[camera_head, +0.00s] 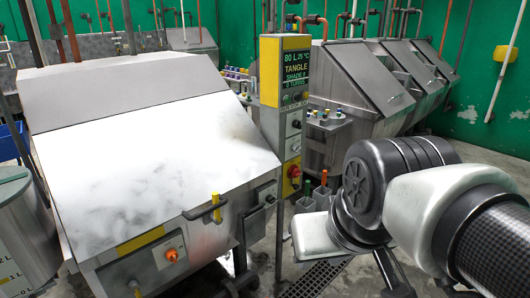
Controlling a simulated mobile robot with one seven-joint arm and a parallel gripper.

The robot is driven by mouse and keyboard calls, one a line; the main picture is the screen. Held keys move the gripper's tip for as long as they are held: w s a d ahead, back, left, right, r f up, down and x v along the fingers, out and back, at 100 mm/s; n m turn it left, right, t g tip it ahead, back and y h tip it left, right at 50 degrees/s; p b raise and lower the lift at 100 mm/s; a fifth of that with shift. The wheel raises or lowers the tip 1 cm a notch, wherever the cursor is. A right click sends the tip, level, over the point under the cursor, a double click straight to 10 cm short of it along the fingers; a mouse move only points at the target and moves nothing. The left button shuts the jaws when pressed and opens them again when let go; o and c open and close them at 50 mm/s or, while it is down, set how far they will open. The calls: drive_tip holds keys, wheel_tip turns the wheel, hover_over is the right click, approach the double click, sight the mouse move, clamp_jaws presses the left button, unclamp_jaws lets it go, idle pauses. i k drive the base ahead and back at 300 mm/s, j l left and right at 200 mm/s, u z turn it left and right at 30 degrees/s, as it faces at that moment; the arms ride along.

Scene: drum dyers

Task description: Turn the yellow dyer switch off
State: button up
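A large grey dyer (150,120) with a sloping lid stands at left and centre. Its front panel has a yellow strip (141,241), an orange-red knob (171,255) and a yellow-handled lever (215,207). A control column (284,110) with yellow sections stands to its right, its lit screen reading "80 L 25 °C" and "TANGLE". A red knob on a yellow plate (294,171) sits low on the column. I cannot tell which knob is the yellow dyer switch or how it is set. My arm reaches in from the right; its gripper fingers cannot be made out.
More grey dyers (360,80) line the back right. A small shelf with bottles (325,118) stands behind the column. A round metal vessel (25,235) is at the left edge. A floor grate (314,279) lies between the column and my arm.

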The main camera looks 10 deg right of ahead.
sight(294, 171)
drive_tip(key=z, duration=0.3)
drive_tip(key=i+l+u, duration=0.3)
drive_tip(key=i+l, duration=0.2)
drive_tip(key=l, duration=0.2)
drive_tip(key=i+l+u, duration=0.3)
drive_tip(key=i+l, duration=0.15)
drive_tip(key=l, duration=0.3)
drive_tip(key=i+l+u, duration=0.1)
drive_tip(key=l, duration=0.35)
drive_tip(key=i, duration=0.1)
